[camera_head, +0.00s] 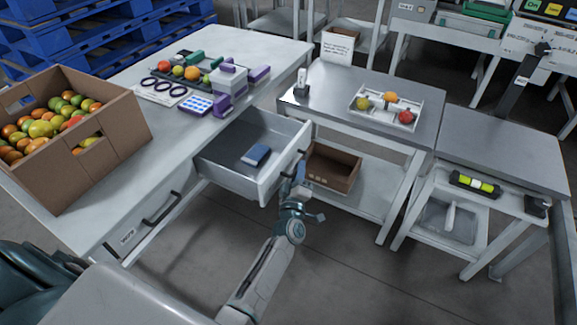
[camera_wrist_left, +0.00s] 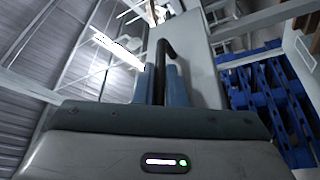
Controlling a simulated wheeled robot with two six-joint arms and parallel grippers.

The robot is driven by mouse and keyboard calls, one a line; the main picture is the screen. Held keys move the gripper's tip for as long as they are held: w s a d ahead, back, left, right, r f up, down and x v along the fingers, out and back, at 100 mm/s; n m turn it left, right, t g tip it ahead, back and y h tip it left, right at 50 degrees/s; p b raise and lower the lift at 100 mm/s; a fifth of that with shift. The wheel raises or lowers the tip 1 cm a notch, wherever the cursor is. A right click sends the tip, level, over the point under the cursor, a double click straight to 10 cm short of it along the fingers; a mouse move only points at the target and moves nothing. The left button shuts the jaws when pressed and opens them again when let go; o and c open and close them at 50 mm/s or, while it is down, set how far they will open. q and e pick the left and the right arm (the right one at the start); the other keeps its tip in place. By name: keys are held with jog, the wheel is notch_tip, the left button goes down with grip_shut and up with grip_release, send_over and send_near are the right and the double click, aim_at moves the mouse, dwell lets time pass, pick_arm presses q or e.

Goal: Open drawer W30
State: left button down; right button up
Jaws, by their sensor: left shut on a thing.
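A drawer (camera_head: 232,179) under the long white table stands pulled out, its grey inside showing with a small blue object (camera_head: 256,155) on the floor of it. Its front faces away from the camera, so I cannot read its label. My left gripper (camera_head: 298,178) is at the drawer's front, shut on its dark handle (camera_head: 301,157). In the left wrist view the black handle (camera_wrist_left: 166,47) runs between the two blue fingers of the gripper (camera_wrist_left: 162,82). A second drawer (camera_head: 128,236) nearer to me is closed, with a black handle and a tag too small to read surely. My right gripper is out of view.
A cardboard box of tomatoes (camera_head: 107,143) stands on the long table (camera_head: 150,104), with purple devices and a tomato tray behind it. A steel table (camera_head: 330,92) stands beyond the drawer, with an open carton (camera_head: 340,180) on its lower shelf. Floor in front is clear.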

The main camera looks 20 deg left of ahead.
pick_arm(q)
jog(key=shift+d, duration=0.3)
jog(key=c, duration=1.5)
grip_release()
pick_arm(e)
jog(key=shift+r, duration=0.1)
pick_arm(q)
jog(key=shift+s, duration=0.15)
